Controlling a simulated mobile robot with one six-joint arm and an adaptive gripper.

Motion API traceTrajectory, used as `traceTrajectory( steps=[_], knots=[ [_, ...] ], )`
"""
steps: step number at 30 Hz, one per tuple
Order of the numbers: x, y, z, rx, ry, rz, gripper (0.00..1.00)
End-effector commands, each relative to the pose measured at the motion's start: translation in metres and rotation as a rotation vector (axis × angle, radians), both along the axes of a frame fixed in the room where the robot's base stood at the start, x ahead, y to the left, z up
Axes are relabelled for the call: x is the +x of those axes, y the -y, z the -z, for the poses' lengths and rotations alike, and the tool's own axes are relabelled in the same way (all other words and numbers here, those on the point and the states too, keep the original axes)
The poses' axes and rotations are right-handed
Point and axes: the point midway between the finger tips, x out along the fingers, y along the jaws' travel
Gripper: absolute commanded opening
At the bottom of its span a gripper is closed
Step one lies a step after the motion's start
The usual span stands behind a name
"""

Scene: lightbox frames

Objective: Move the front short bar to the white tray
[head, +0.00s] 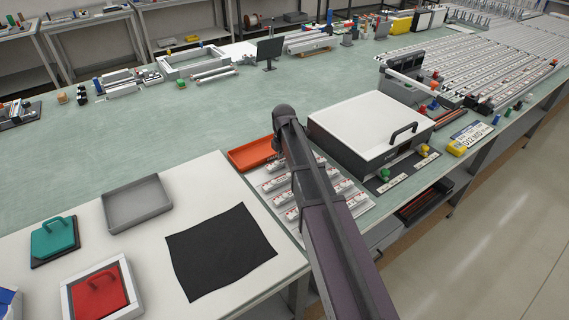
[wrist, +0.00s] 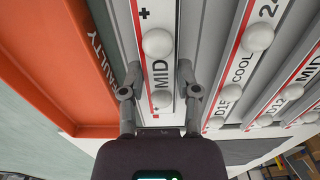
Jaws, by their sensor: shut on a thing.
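A short white bar marked "MID" (wrist: 161,68), with a red edge stripe and round white domes, lies between the two fingers of my gripper (wrist: 158,86) in the wrist view. The gripper is shut on its sides. In the head view my arm hides the gripper and most of this bar. Similar short bars (head: 273,184) with white domes show at either side of the arm. A shallow light grey tray (head: 111,224) lies on the pale board at left; it looks empty. I cannot tell whether it is the white tray.
An orange tray (head: 236,159) sits just behind the bars; its wall, marked "FAULTY" (wrist: 102,50), is close left of the gripper in the wrist view. A white-lidded box (head: 365,122) stands right of my arm. A black cloth (head: 219,251) lies on the board.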

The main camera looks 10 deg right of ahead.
Motion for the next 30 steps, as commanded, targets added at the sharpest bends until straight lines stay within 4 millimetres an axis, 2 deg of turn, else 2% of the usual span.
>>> traceTrajectory(
  steps=[15, 16, 19, 30],
  knots=[
    [0.0000, -0.0005, 0.0049, 0.000, 0.000, -0.001, 0.00],
    [0.0000, -0.0006, 0.0041, 0.000, 0.000, -0.001, 0.47],
    [0.0000, -0.0007, 0.0036, 0.000, 0.000, -0.001, 0.76],
    [0.0000, -0.0009, 0.0035, 0.000, 0.000, -0.001, 0.76]
  ],
)
